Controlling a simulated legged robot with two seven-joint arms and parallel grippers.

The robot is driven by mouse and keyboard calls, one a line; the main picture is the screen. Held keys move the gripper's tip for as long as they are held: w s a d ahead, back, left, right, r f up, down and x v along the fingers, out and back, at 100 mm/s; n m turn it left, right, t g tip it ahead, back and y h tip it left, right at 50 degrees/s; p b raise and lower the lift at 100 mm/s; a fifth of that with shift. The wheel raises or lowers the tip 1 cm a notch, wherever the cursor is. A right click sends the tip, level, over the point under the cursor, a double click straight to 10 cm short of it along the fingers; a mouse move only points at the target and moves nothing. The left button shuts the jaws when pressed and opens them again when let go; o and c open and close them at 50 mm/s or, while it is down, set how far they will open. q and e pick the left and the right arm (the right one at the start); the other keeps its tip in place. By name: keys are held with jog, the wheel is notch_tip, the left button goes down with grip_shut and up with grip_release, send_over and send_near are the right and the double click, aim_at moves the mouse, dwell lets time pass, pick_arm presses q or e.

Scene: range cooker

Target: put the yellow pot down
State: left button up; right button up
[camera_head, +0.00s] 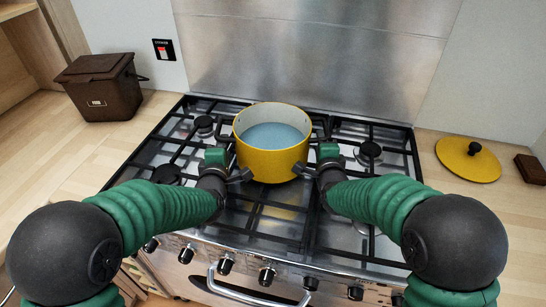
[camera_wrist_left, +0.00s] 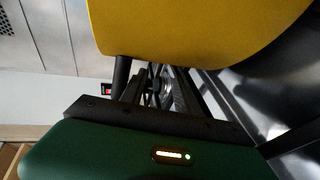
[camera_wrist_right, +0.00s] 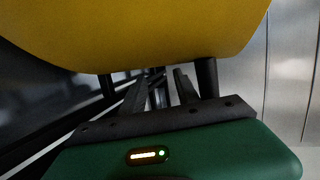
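The yellow pot (camera_head: 272,163), with a pale inside and dark side handles, is upright over the middle of the hob (camera_head: 257,220). A yellow reflection shows on the hob below it. I cannot tell whether its base touches the grates. My left gripper (camera_head: 228,143) is at the left handle, and my right gripper (camera_head: 317,140) is at the right handle. Both look shut on the handles, though the finger contact is partly hidden. The pot's wall also fills the top of the left wrist view (camera_wrist_left: 190,30) and the right wrist view (camera_wrist_right: 150,35).
A yellow lid (camera_head: 468,160) with a black knob lies on the right counter, beside a dark block (camera_head: 531,169). A brown bin (camera_head: 101,86) stands on the left counter. A steel splashback (camera_head: 310,50) rises behind the hob. Knobs and a handle line the cooker's front.

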jog(key=shift+s+r, duration=0.1)
jog(key=shift+r, duration=0.1)
jog(key=v, duration=1.1)
jog(key=shift+s, duration=0.5)
pick_arm(q)
jog(key=v, duration=0.5)
jog(key=shift+s, duration=0.2)
pick_arm(e)
jog(key=shift+f, duration=0.1)
dwell(0.7)
